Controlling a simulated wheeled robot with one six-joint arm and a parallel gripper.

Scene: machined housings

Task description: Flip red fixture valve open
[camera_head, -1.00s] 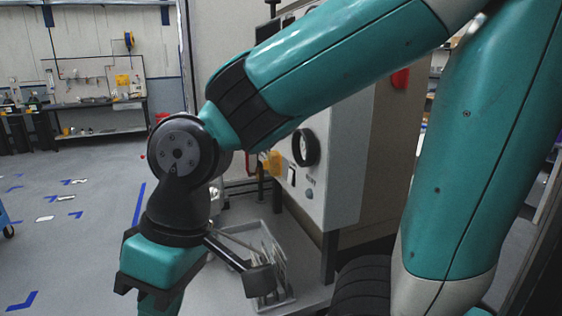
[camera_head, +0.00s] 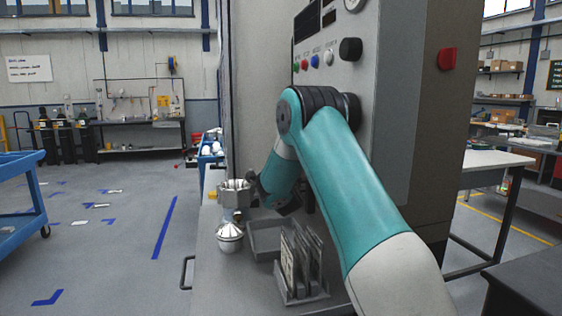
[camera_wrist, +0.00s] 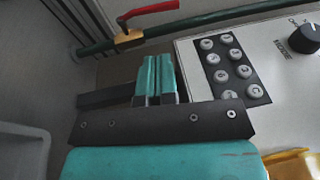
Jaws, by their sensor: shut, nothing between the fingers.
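The red valve handle (camera_wrist: 148,12) shows at the top of the wrist view, on a brass-coloured valve body (camera_wrist: 128,37) fitted to a dark green pipe (camera_wrist: 215,22). The handle lies roughly along the pipe, slanting slightly away from it. My gripper (camera_wrist: 155,78) is shut and empty, with its two teal fingers side by side. It is below the valve in the wrist view and apart from it in the picture; the depth gap is unclear. In the head view my arm hides the gripper, and I cannot make out the valve there.
A keypad (camera_wrist: 228,68) and black knob (camera_wrist: 305,38) sit on a light panel right of the fingers. The head view shows a tall grey cabinet (camera_head: 405,110), metal housings (camera_head: 229,235) and a rack of plates (camera_head: 300,265) on the bench. Floor at left is mostly open.

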